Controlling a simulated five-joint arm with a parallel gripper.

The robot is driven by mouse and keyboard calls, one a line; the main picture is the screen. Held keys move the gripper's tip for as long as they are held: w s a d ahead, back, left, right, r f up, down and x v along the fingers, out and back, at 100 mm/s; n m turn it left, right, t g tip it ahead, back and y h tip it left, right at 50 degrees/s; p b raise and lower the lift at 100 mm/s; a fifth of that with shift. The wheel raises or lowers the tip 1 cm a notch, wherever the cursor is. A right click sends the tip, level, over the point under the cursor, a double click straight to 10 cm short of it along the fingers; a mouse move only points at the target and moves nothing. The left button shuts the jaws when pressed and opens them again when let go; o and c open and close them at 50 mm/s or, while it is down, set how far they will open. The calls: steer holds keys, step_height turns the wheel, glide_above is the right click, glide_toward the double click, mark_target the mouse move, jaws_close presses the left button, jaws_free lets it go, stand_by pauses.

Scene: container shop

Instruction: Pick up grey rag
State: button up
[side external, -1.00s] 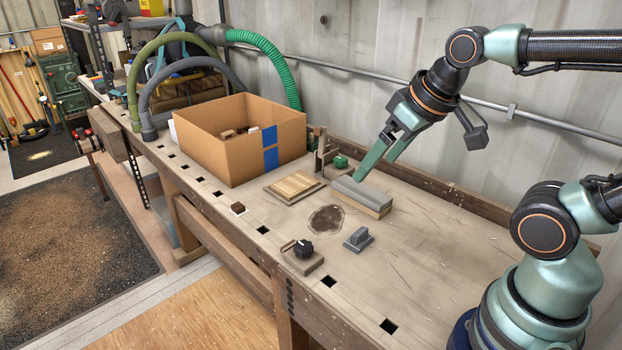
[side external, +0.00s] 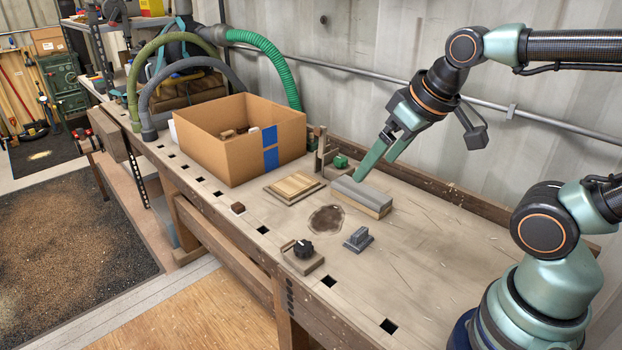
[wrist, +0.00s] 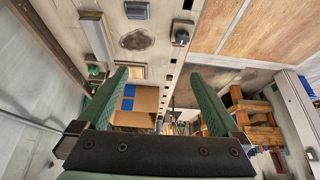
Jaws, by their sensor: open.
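A long grey piece (side external: 364,191) with a flat top lies on a pale wooden base on the bench. I cannot tell whether it is cloth or a hard block, and no other thing clearly looks like a grey rag. It also shows in the wrist view at upper left, as a grey bar (wrist: 98,38). My gripper (side external: 374,169) has green fingers and is above and behind the grey piece in the side view; whether it touches cannot be told. In the wrist view my gripper (wrist: 157,74) is open, with nothing between the fingers.
A cardboard box (side external: 215,150) with blue tape stands to the left. The bench surface to the right is mostly clear.

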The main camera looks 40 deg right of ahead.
steer(key=shift+c, duration=0.3)
steer(key=m+g, duration=0.6)
steer(key=m, duration=1.1)
glide_above(360, 230)
step_height(360, 230, down, 13)
steer(key=f, duration=0.6)
steer(key=shift+w+d+f, duration=0.15)
steer(key=shift+d+f, duration=0.1)
steer(key=shift+d, duration=0.05)
steer(key=shift+a+f, duration=0.2)
steer(key=shift+f, duration=1.15)
steer(key=shift+a+f, duration=0.2)
steer(key=shift+f, duration=1.1)
steer(key=c, duration=1.4)
steer(key=shift+c, duration=0.2)
